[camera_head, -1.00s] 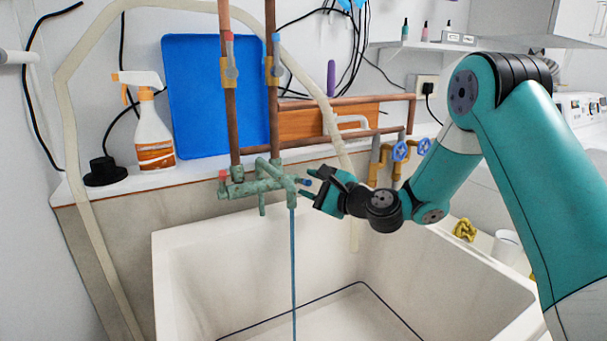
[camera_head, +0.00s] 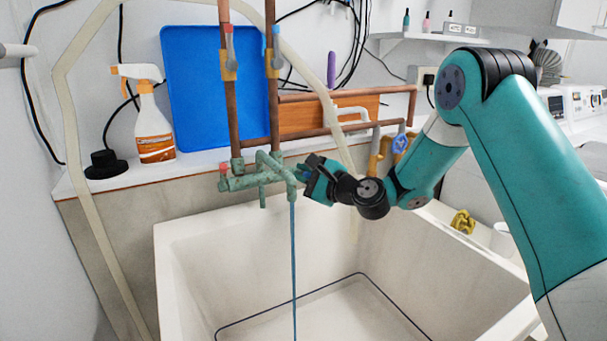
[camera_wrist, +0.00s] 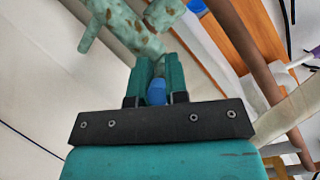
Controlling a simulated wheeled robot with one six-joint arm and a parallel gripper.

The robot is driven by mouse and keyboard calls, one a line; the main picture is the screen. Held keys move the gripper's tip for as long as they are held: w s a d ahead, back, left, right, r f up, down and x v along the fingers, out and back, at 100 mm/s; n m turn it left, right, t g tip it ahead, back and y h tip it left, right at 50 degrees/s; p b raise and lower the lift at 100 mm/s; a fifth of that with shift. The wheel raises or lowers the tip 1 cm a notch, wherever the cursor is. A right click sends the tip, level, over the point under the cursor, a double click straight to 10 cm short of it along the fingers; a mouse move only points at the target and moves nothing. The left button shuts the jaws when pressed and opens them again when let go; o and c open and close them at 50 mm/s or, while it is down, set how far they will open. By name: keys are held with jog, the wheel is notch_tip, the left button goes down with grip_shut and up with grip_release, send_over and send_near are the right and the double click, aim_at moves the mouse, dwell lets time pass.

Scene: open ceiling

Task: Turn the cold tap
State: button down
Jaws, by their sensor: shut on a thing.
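The green, worn-looking tap body (camera_head: 262,178) is mounted on copper pipes above the sink. It also shows at the top of the wrist view (camera_wrist: 125,25). The cold tap's blue knob (camera_wrist: 156,92) sits between the fingers of my gripper (camera_wrist: 158,75), which is shut on it. In the head view my gripper (camera_head: 308,178) is at the right end of the tap body and hides the blue knob. A red knob (camera_head: 223,168) is at the left end. A thin blue stream (camera_head: 293,260) runs down from the spout.
The white sink (camera_head: 190,240) lies below. A spray bottle (camera_head: 153,125), a black round object (camera_head: 106,164) and a blue board (camera_head: 200,90) stand on the ledge at left. Copper pipes (camera_head: 231,120) rise behind the tap. Blue-handled valves (camera_head: 398,144) are behind my arm.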

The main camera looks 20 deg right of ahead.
jog(key=shift+r+p, duration=0.2)
jog(key=shift+p, duration=0.15)
jog(key=r+p, duration=0.1)
jog(key=p, duration=0.3)
jog(key=shift+g+h, duration=0.3)
jog(key=shift+g, duration=0.1)
jog(key=p, duration=0.4)
jog(key=shift+w+r+m+g+h+p, duration=0.1)
jog(key=shift+r+m+g+h+p, duration=0.2)
jog(key=shift+r+g+p, duration=0.1)
jog(key=p, duration=0.3)
jog(key=g+p, duration=0.1)
jog(key=p, duration=0.2)
jog(key=shift+w+a+r+m+g+h, duration=0.1)
jog(key=shift+w+r+m+g+h, duration=0.1)
jog(key=shift+r+m+g+h, duration=0.1)
jog(key=g+p, duration=0.1)
jog(key=p, duration=0.3)
jog(key=shift+w+r+g+h, duration=0.15)
jog(key=shift+w+g+h, duration=0.15)
jog(key=shift+g, duration=0.1)
jog(key=p, duration=0.1)
jog(key=g+p, duration=0.1)
jog(key=p, duration=0.1)
jog(key=shift+w+a+m+g+h, duration=0.1)
jog(key=shift+w+m+g+h, duration=0.2)
jog(key=shift+m+h, duration=0.1)
jog(key=shift+w+g+p, duration=0.2)
jog(key=shift+g+p, duration=0.4)
jog(key=shift+p, duration=0.05)
